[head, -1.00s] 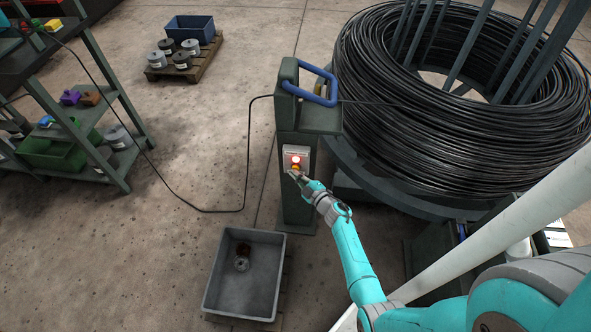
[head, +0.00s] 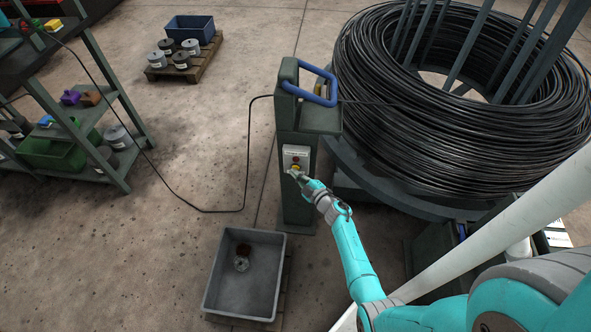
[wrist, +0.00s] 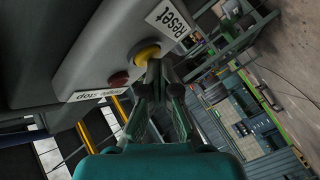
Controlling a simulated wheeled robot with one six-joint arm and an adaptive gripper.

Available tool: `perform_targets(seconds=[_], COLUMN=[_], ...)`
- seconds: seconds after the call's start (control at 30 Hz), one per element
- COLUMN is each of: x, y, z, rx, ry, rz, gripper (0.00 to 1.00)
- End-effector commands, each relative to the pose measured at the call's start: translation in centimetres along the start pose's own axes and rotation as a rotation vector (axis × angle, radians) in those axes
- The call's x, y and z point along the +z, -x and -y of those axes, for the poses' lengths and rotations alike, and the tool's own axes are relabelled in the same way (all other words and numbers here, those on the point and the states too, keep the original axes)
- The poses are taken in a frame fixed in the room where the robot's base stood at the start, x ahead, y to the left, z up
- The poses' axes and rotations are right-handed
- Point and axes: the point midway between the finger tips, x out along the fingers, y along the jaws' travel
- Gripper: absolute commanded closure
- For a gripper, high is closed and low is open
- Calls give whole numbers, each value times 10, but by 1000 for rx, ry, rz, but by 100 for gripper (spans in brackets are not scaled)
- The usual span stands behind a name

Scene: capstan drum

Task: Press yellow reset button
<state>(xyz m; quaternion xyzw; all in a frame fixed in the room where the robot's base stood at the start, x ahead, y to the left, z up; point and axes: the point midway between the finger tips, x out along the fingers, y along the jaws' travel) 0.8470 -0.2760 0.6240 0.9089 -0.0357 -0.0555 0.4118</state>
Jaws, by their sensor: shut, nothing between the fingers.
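The yellow reset button (wrist: 146,52) sits on a grey control box, beside a white label reading "Reset". In the head view the button (head: 296,168) shows just above my fingertips on the box (head: 297,155), which is fixed to a dark green post. My gripper (wrist: 158,66) is shut and empty, with its fingertips at the yellow button and seemingly touching it. It also shows in the head view (head: 294,174). A dark red, unlit lamp (wrist: 118,80) is on the box next to a second label, partly readable as "stop".
The green post (head: 297,205) carries a blue loop handle (head: 318,72). A large coil of black cable (head: 450,150) stands to the right. A grey bin (head: 212,290) is on the floor in front, and a shelf stands at the left.

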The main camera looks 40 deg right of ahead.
Motion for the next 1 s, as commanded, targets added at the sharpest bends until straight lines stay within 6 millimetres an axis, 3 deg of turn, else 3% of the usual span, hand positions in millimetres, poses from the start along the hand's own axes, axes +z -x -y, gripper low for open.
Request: perform_targets(seconds=[0.7, 1.0], x=[-9, -21], y=[12, 29], z=[9, 21], rx=[0, -1], ry=[0, 0], rz=[0, -1], gripper=[100, 100])
